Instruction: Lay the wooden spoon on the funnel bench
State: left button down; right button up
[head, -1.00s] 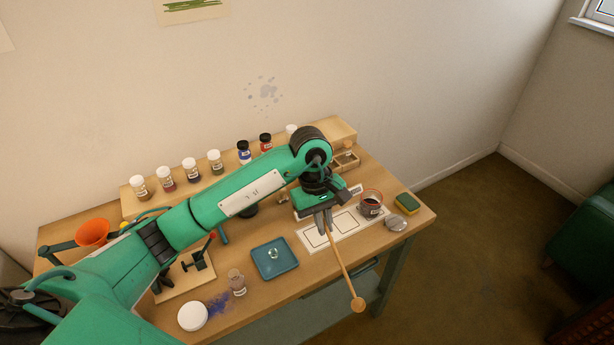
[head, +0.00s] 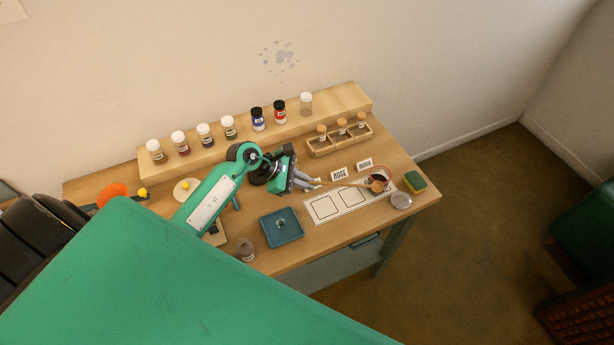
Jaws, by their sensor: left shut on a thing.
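My left gripper (head: 308,182) is shut on the wooden spoon (head: 346,184) over the middle of the table. The spoon points to the right, and its round end overlaps the glass jar of dark pigment (head: 381,174) in the picture. I cannot tell whether it touches the jar. The orange funnel (head: 112,192) shows at the left end of the table. The bench around the funnel is mostly hidden behind my left arm. My right gripper is out of view.
A blue tray (head: 268,237) and a white card with squares (head: 337,212) lie in front of the gripper. A corked-vial rack (head: 321,152) and a raised shelf with several jars (head: 190,164) stand behind. A sponge (head: 415,182) and grey lid (head: 401,201) lie right.

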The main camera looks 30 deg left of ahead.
pick_arm(q)
jog(key=shift+f+b, duration=0.3)
jog(key=shift+f, duration=0.35)
notch_tip(320, 180, down, 10)
jog(key=b, duration=0.7)
jog(key=shift+f, duration=0.15)
jog(key=shift+f+b, duration=0.6)
jog(key=shift+b, duration=0.1)
jog(key=shift+r, duration=0.1)
jog(key=c, duration=1.5)
grip_release()
